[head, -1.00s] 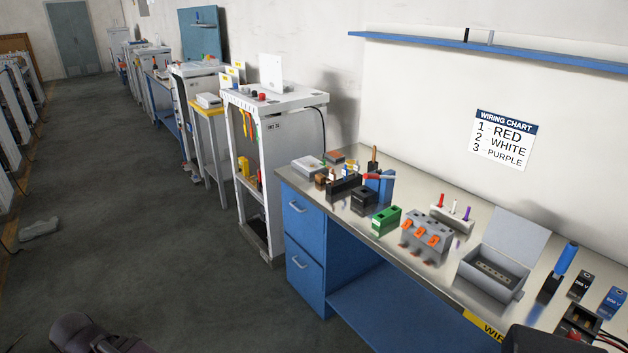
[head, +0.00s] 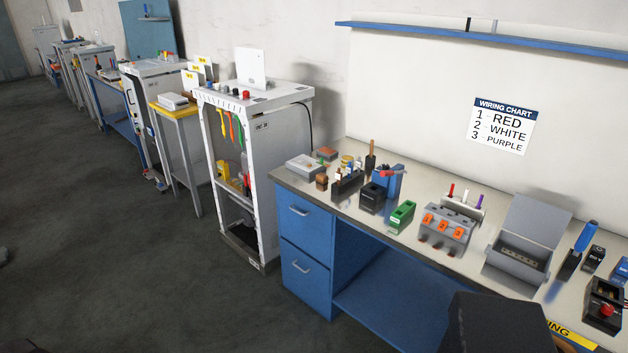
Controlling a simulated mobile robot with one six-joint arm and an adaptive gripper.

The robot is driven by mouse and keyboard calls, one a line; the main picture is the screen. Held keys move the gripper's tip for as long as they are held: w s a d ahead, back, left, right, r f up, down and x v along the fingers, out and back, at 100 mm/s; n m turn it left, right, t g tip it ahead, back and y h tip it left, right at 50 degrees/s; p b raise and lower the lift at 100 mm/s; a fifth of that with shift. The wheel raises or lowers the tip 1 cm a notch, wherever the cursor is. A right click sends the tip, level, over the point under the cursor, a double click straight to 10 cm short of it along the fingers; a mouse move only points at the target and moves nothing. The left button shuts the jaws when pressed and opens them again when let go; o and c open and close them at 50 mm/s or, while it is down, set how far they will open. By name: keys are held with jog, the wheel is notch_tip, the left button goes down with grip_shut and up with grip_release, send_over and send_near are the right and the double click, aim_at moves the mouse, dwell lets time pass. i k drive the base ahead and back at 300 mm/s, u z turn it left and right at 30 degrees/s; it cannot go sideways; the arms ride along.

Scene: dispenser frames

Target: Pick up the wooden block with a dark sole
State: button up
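A small reddish-brown block (head: 327,153) with a darker underside lies at the back left corner of the workbench (head: 440,265), behind a pale box. It looks like the wooden block with a dark sole, but it is too small to be sure. A smaller brown piece (head: 322,181) sits nearer the front left edge; its underside is not clear. My gripper is not in view.
Near the block are the pale box (head: 304,167), a dark rack (head: 347,187) and a blue vise-like tool (head: 389,180). Green and grey fixtures stand to the right. A white cabinet (head: 278,190) stands left of the bench. The floor in front is clear.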

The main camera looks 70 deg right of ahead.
aim_at(322, 179)
jog(key=i, duration=0.65)
jog(key=u, duration=0.05)
jog(key=k, duration=0.1)
jog(key=z, duration=3.25)
jog(key=i, duration=0.4)
